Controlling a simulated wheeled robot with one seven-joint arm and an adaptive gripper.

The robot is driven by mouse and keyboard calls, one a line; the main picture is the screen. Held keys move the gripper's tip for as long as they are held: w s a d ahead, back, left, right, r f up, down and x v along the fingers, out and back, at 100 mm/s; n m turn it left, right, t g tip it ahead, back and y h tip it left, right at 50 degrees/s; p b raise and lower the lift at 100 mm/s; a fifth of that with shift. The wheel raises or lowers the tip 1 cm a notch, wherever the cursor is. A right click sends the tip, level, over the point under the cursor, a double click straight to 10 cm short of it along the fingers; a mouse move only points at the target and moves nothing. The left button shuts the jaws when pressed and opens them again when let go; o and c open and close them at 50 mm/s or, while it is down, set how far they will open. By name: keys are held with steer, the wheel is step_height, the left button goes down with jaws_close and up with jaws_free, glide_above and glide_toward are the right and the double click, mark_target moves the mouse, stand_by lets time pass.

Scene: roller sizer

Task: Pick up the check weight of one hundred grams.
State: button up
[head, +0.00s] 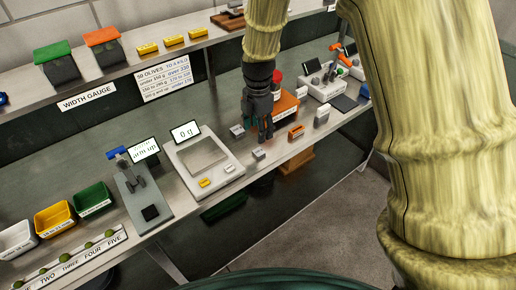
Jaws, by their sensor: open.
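My gripper (265,136) is open and points down over the bench, right of the scale (229,182), whose display reads 0 g. Small labelled blocks stand around it: a grey one (237,131) to the left, a grey one (258,154) just in front, and an orange one (296,132) to the right. A taller grey piece (321,116) stands farther right. Their labels are too small to read, so I cannot tell which is the hundred-gram check weight. Nothing shows between the fingers. The fingers hide part of the bench behind them.
An orange box (284,107) with a red knob stands close behind my gripper. A display stand (145,150) and a blue-handled device (140,188) are left of the scale. Coloured bins (55,218) stand far left. A raised shelf (120,73) runs behind the bench.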

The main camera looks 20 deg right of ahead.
mark_target(260, 150)
step_height(260, 150, down, 4)
steer(key=shift+a+r+p, duration=0.15)
steer(key=shift+r+p, duration=0.05)
steer(key=shift+p, duration=0.2)
steer(key=shift+s+d+f+p, duration=0.2)
steer(key=shift+f+p, duration=0.15)
steer(key=shift+f, duration=0.2)
steer(key=shift+d+f+p, duration=0.15)
steer(key=shift+f+p, duration=0.2)
steer(key=shift+f, duration=0.25)
steer(key=shift+d+f+p, duration=0.15)
steer(key=shift+f+p, duration=0.2)
steer(key=shift+f, duration=0.2)
steer(key=shift+f+p, duration=0.3)
steer(key=shift+f, duration=0.85)
steer(key=shift+c, duration=0.2)
steer(key=c, duration=1.1)
steer(key=shift+r, duration=0.15)
